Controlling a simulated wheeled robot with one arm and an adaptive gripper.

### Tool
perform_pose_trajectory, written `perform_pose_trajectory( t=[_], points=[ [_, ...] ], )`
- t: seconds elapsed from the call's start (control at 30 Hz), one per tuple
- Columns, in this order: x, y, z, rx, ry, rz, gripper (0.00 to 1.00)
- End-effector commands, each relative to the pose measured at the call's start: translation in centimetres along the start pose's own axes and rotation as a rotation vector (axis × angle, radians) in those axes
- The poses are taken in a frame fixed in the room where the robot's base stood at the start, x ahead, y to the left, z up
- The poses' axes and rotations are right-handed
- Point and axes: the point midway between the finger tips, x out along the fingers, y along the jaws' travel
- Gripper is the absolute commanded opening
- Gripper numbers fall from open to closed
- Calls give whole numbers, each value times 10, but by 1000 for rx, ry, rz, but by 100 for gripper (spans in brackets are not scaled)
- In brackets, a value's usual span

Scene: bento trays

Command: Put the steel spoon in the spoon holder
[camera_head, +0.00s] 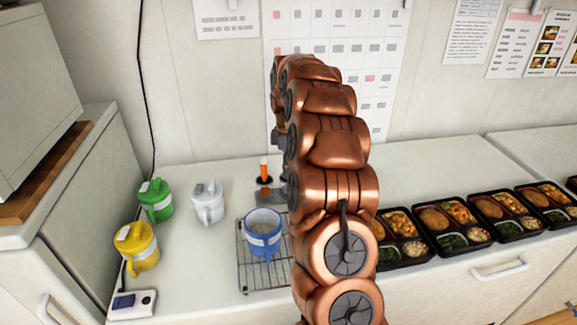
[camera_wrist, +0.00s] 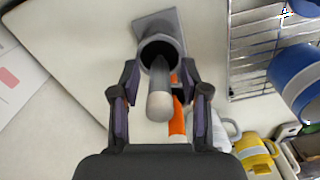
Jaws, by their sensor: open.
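In the wrist view a grey holder (camera_wrist: 143,27) with a square base and a round dark opening stands on the counter. A grey utensil with a pale rounded end (camera_wrist: 160,104), seemingly the steel spoon, rises from the opening toward the camera. My gripper (camera_wrist: 159,106) is open, with one finger on each side of the utensil and a gap at both sides. An orange handle (camera_wrist: 178,122) shows just behind it. In the head view the orange handle (camera_head: 264,167) stands upright at the holder (camera_head: 266,196); my arm hides most of my gripper and the spoon.
A blue mug (camera_head: 262,240) sits on a wire rack (camera_head: 243,262) close to the holder. Several bento trays (camera_head: 436,250) line the counter at right.

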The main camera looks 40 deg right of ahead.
Motion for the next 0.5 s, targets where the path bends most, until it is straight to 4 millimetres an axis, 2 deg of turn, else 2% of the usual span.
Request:
perform_pose_trajectory(
  t=[0.23, 0.5],
  points=[
    [-8, 1, 0, 0, 0, 3, 45],
    [-43, 2, 0, 0, 0, 4, 45]
  ],
)
